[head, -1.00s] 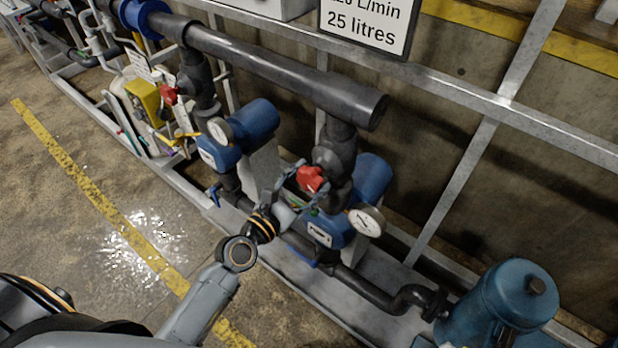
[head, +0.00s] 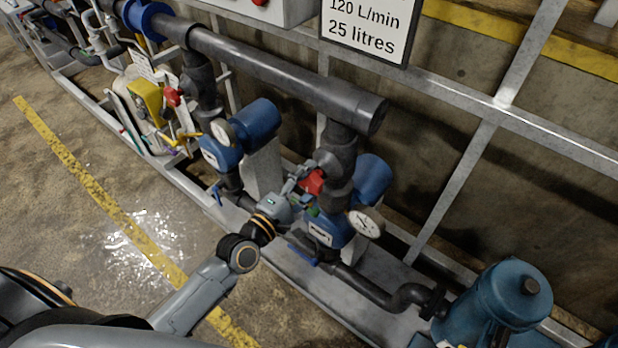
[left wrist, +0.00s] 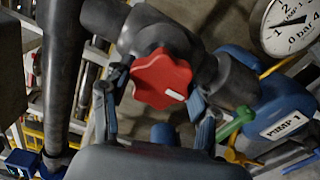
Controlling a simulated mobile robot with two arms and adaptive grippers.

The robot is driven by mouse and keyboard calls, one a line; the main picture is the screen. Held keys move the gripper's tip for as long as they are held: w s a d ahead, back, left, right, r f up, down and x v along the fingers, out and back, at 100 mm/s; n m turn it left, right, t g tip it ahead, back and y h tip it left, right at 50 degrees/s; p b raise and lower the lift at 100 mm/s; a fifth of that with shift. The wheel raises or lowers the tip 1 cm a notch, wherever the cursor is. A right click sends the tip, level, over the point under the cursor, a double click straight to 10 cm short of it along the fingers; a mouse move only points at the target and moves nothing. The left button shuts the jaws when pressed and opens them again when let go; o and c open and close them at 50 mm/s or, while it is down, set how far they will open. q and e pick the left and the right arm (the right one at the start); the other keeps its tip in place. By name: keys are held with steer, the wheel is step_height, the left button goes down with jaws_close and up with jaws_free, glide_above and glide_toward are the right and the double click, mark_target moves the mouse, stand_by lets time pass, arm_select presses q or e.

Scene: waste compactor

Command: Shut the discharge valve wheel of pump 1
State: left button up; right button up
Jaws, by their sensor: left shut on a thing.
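The red valve wheel (head: 313,181) sits on the dark pipe above a blue pump. In the left wrist view the red wheel (left wrist: 161,78) fills the middle, with a small white mark on its lower right face. The blue pump (left wrist: 283,116) there carries a "PUMP 1" label. My left gripper (head: 303,180) reaches the wheel from the lower left. Its two fingers (left wrist: 158,97) stand on either side of the wheel and are shut on it. The wheel's far side is hidden. My right gripper is in neither view.
A second blue pump (head: 257,119) with another red wheel (head: 173,97) stands to the left. A round gauge (head: 366,220) is close to the right of the gripped wheel. A blue canister (head: 510,295) stands at lower right. The floor at left is clear, with a yellow line.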

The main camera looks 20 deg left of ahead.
arm_select(q)
steer(key=m, duration=0.2)
steer(key=m+p, duration=0.1)
steer(key=m, duration=0.1)
steer(key=shift+r+m, duration=0.2)
steer(key=shift+m, duration=0.1)
steer(key=m+p, duration=0.2)
steer(key=m, duration=0.2)
steer(key=shift+m, duration=0.3)
steer(key=m+p, duration=0.1)
steer(key=m, duration=0.3)
steer(key=shift+d+m+p, duration=0.1)
steer(key=shift+m+p, duration=0.2)
steer(key=shift+p, duration=0.05)
steer(key=m+p, duration=0.1)
steer(key=m, duration=0.3)
steer(key=shift+s, duration=0.1)
steer(key=m, duration=0.4)
steer(key=shift+d+p, duration=0.1)
steer(key=shift+p, duration=0.2)
steer(key=m, duration=0.4)
steer(key=shift+f+m, duration=0.1)
steer(key=shift+m, duration=0.2)
steer(key=m, duration=0.4)
steer(key=shift+d+f+m, duration=0.1)
steer(key=shift+m, duration=0.2)
steer(key=m+b, duration=0.1)
steer(key=m, duration=0.3)
steer(key=shift+m, duration=0.3)
